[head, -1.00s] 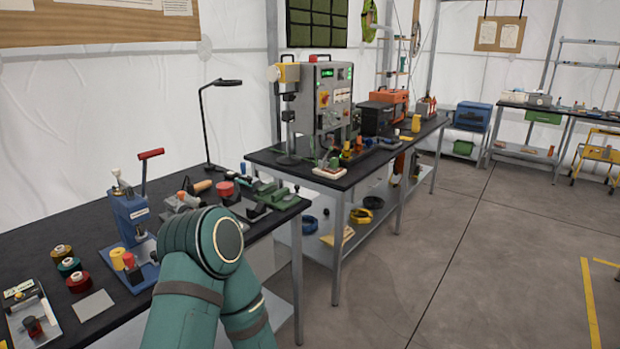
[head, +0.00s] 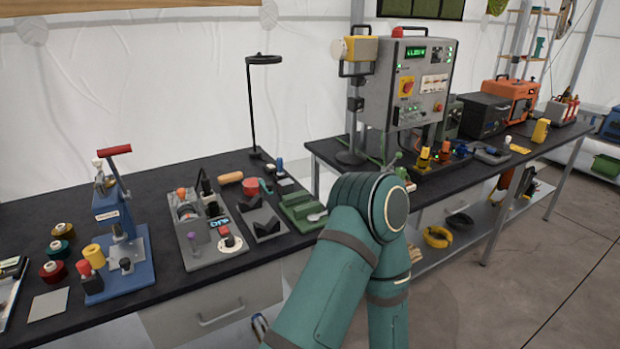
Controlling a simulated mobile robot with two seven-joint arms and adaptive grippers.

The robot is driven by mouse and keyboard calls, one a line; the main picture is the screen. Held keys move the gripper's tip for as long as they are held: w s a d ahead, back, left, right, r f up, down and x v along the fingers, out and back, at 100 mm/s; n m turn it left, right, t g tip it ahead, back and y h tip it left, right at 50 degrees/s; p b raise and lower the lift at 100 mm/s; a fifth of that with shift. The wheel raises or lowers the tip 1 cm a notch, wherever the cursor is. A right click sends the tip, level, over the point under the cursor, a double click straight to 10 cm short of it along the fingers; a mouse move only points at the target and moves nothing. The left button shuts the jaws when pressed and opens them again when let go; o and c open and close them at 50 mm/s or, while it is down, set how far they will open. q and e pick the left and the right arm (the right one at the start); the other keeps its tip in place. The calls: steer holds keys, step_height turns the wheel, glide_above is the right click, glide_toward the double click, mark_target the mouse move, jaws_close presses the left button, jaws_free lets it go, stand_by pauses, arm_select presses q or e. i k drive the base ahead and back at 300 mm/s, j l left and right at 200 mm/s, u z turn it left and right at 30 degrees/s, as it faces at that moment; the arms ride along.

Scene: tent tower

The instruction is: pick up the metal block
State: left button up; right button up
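Grey V-notched blocks (head: 262,220) sit on the near black workbench, left of my raised teal arm. A flat, light grey square plate (head: 48,303) lies at the bench's left front. I cannot tell for certain which piece is the metal block. Neither gripper can be made out in the head view. The bent elbow of one of my arms covers the bench's right front corner.
The near workbench (head: 190,295) also holds a blue press (head: 122,245), thread spools (head: 62,230), a grey fixture (head: 205,235), a green vise (head: 302,210) and a lamp (head: 252,110). A second bench carries a control box (head: 420,85). Floor is free at right.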

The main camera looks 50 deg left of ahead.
mark_target(285, 186)
steer(key=i+u, duration=0.25)
steer(key=i+l+u, duration=0.3)
steer(key=i, duration=0.2)
steer(key=i+l+u, duration=0.5)
steer(key=i+u, duration=0.2)
steer(key=i+l+u, duration=0.25)
steer(key=u, duration=0.15)
steer(key=l, duration=0.1)
